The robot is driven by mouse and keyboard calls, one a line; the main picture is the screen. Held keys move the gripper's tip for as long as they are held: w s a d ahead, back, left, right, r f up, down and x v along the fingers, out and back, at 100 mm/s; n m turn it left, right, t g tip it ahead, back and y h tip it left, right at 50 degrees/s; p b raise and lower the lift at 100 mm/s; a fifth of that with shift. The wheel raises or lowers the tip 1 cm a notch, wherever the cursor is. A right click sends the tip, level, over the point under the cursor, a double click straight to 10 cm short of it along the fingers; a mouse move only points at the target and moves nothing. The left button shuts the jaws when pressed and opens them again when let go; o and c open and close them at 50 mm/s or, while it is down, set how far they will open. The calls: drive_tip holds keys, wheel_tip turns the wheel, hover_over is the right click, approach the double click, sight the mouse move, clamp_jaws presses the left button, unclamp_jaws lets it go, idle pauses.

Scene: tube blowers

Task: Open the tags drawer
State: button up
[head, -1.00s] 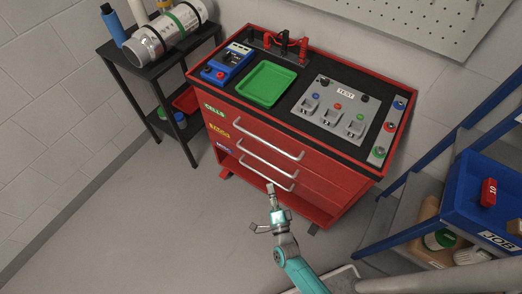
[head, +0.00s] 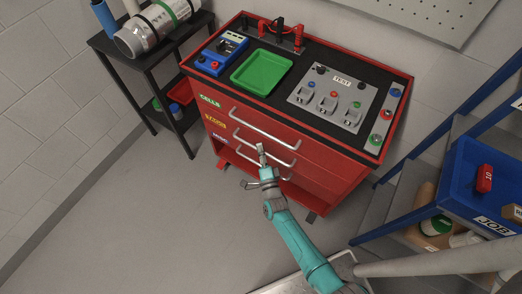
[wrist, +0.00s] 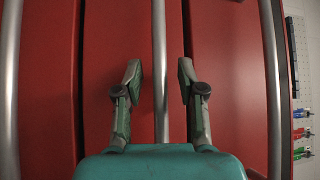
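The red cabinet (head: 335,170) has three stacked drawers with silver bar handles, all looking shut. The top label (head: 210,101) reads CELLS in green; a yellow one (head: 214,121) sits below it. The lowest label (head: 220,138) is too small to read. My gripper (head: 262,150) is in front of the lower handles in the head view. In the wrist view my gripper (wrist: 160,80) is open, with one finger on each side of the middle handle (wrist: 160,60). The fingers look apart from the bar; I cannot tell their depth against it.
A green tray (head: 262,73), a blue meter (head: 220,54) and a grey test panel (head: 330,98) are on the cabinet top. A black shelf (head: 165,60) stands left. A blue JOB bin (head: 475,195) on a stepped stand is at right. The floor at left is clear.

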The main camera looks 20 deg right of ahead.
clamp_jaws()
idle(0.4)
